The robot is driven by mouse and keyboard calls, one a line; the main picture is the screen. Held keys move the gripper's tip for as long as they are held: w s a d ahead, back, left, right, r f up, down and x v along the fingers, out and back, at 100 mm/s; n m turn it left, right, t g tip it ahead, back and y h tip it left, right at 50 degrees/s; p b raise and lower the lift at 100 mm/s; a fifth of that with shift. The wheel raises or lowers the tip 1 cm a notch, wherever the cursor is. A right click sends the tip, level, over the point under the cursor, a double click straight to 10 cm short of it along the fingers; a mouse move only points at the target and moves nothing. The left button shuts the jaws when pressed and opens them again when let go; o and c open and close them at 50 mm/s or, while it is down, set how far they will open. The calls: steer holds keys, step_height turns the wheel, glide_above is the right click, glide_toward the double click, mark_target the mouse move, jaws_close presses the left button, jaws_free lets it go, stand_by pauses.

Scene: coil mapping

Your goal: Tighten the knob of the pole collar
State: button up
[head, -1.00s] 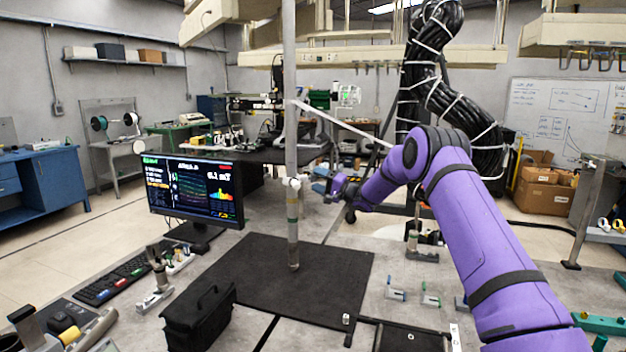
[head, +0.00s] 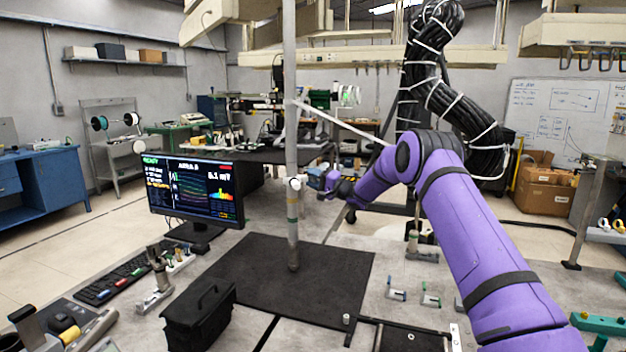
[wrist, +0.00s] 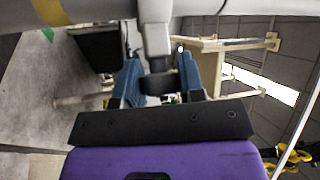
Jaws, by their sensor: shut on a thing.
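The pole (head: 291,100) stands upright from the dark mat, and its white collar (head: 294,184) sits partway up it. In the wrist view the pole (wrist: 95,10) crosses the top and the collar (wrist: 155,12) hangs from it with a stem toward me. The dark knob (wrist: 157,86) is at the stem's end, between my blue fingers. My gripper (wrist: 160,80) is shut on the knob. In the head view my gripper (head: 316,179) is just right of the collar, and the knob is too small to make out.
The dark mat (head: 335,265) around the pole's foot is mostly clear. A monitor (head: 192,190) stands to the left, with a black box (head: 199,315) in front. A thin slanted bar (head: 345,124) runs from the pole behind my arm.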

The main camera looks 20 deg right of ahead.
steer(key=shift+m, duration=0.3)
steer(key=shift+r+m+g+h, duration=0.1)
steer(key=shift+m+g+h, duration=1.3)
steer(key=shift+m, duration=0.4)
steer(key=o, duration=0.9)
steer(key=shift+s+d, duration=0.1)
steer(key=v, duration=1)
steer(key=shift+s+d+r, duration=0.15)
steer(key=shift+s+r, duration=0.05)
steer(key=shift+s, duration=0.05)
